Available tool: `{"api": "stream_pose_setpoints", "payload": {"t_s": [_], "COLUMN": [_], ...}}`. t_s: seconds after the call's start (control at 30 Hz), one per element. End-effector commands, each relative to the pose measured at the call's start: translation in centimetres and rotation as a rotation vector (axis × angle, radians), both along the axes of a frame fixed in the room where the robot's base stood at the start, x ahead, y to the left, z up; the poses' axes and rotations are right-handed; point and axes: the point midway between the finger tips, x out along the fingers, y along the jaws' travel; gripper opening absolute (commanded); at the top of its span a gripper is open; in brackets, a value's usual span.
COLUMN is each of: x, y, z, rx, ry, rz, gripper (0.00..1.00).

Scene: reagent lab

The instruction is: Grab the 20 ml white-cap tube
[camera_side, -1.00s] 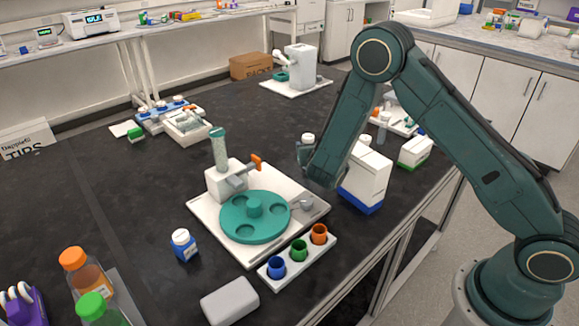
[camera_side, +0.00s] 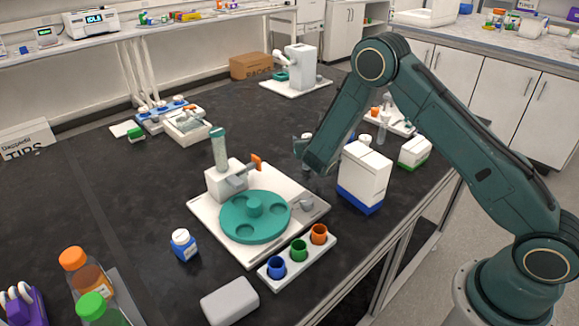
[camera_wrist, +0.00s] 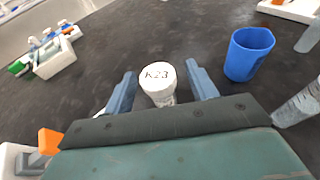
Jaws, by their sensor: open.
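A tube with a white cap marked "K23" (camera_wrist: 158,78) stands in the wrist view between the two fingers of my gripper (camera_wrist: 162,88). The fingers are apart, one on each side of the cap, with a gap visible on both sides. The tube's body is mostly hidden below the cap, and its volume cannot be read. In the side view my gripper (camera_side: 306,150) is low over the black bench, behind the white plate; my arm largely hides the tube there.
A blue cup (camera_wrist: 249,54) stands right of the tube, and a clear tube (camera_wrist: 299,104) is further right. In the side view, a white box with a blue base (camera_side: 364,178) stands right of my gripper. A teal rotor (camera_side: 255,216) is in front.

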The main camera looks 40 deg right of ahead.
Motion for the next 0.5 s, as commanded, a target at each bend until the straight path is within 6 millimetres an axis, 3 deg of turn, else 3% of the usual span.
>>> {"api": "stream_pose_setpoints", "payload": {"t_s": [0.5], "x": [0.14], "y": [-0.07], "z": [-0.02], "rx": [-0.001], "ry": [0.000], "rz": [0.001], "gripper": [0.57]}}
